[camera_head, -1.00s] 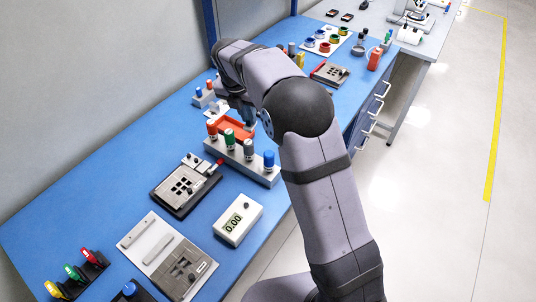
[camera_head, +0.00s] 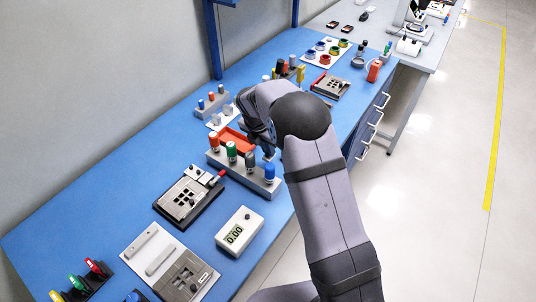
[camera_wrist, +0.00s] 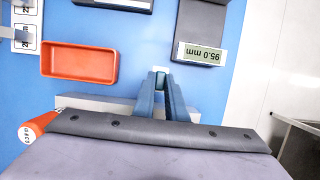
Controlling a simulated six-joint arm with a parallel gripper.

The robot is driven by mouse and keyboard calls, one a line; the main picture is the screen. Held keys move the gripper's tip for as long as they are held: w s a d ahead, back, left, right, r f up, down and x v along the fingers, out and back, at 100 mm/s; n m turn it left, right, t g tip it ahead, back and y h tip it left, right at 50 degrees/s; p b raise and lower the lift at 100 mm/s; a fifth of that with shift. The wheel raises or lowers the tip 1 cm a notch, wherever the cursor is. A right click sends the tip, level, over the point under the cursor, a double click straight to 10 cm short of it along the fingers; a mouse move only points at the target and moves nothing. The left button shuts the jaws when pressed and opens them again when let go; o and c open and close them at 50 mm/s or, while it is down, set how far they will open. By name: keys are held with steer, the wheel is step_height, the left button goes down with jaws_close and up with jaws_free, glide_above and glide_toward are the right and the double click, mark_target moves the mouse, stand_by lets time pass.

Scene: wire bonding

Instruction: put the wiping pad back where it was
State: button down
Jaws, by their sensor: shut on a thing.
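My gripper (camera_wrist: 160,82) points down over the blue bench, to the right of the red-orange tray (camera_wrist: 79,63) in the wrist view. Its fingers are shut on a small pale piece, the wiping pad (camera_wrist: 160,70), of which only an edge shows at the fingertips. In the head view my gripper (camera_head: 268,157) is partly hidden by my arm, behind the rack of coloured-top bottles and beside the tray (camera_head: 234,141). The pad cannot be made out there. The tray looks empty in the wrist view.
The grey bottle rack (camera_head: 243,173) stands close in front of my gripper. A gauge reading 95.0 mm (camera_wrist: 199,53) lies to the right in the wrist view. A white meter (camera_head: 239,232) and a dark fixture (camera_head: 187,196) stand nearer. Bare blue bench lies between tray and gauge.

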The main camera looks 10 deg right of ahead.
mark_target(266, 152)
steer(key=shift+f+p, duration=0.55)
steer(key=shift+f, duration=1.45)
steer(key=c, duration=1.8)
jaws_free()
steer(key=shift+f, duration=0.15)
steer(key=b+v, duration=0.2)
steer(key=v, duration=1)
steer(key=shift+b, duration=0.35)
